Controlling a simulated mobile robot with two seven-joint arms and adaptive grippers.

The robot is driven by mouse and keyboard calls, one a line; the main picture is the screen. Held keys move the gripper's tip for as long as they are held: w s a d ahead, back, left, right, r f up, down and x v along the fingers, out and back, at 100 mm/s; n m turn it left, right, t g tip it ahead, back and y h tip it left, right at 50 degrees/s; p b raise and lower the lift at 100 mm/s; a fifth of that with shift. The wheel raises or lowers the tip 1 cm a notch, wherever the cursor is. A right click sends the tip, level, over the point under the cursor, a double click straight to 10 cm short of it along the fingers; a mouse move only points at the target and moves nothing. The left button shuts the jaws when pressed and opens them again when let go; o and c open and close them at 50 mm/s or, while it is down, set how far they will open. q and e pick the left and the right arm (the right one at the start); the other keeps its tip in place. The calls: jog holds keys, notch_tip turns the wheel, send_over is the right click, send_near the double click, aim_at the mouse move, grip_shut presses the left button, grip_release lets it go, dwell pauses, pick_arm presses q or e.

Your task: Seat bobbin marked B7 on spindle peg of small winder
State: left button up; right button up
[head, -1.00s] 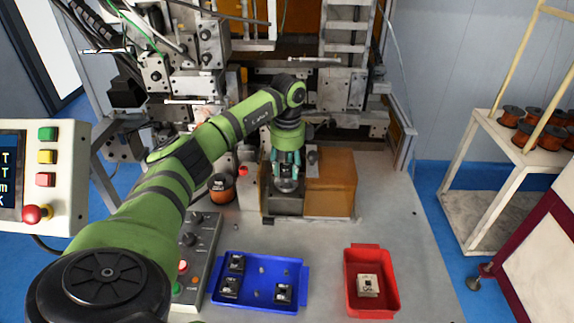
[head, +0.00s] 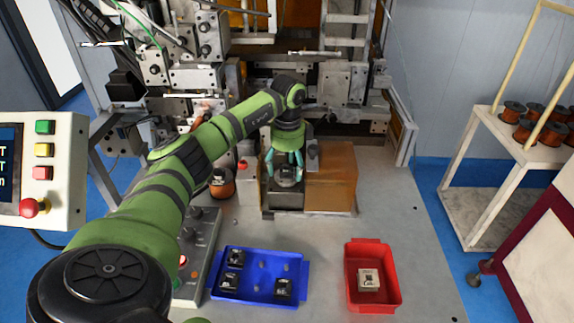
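The small winder (head: 283,198), a grey block with an orange-brown housing beside it, stands at the middle of the bench. My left gripper (head: 285,172) points down over the grey block, with its teal fingers spread apart. A small dark and grey piece (head: 286,174), seemingly a bobbin at the spindle spot, shows between and below the fingers. Its marking cannot be read, and the peg is hidden. Whether the piece is fully down cannot be told. Dark bobbins stand in the blue tray (head: 262,302); B7 cannot be read on any. My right gripper is out of view.
A copper wire spool (head: 222,184) stands left of the winder. A knobbed control box (head: 200,235) lies under my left arm. The bench right of the winder is clear.

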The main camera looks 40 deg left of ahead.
pick_arm(q)
jog(key=shift+r, duration=0.1)
notch_tip(320, 180, up, 12)
dwell(0.5)
jog(key=shift+d, duration=0.1)
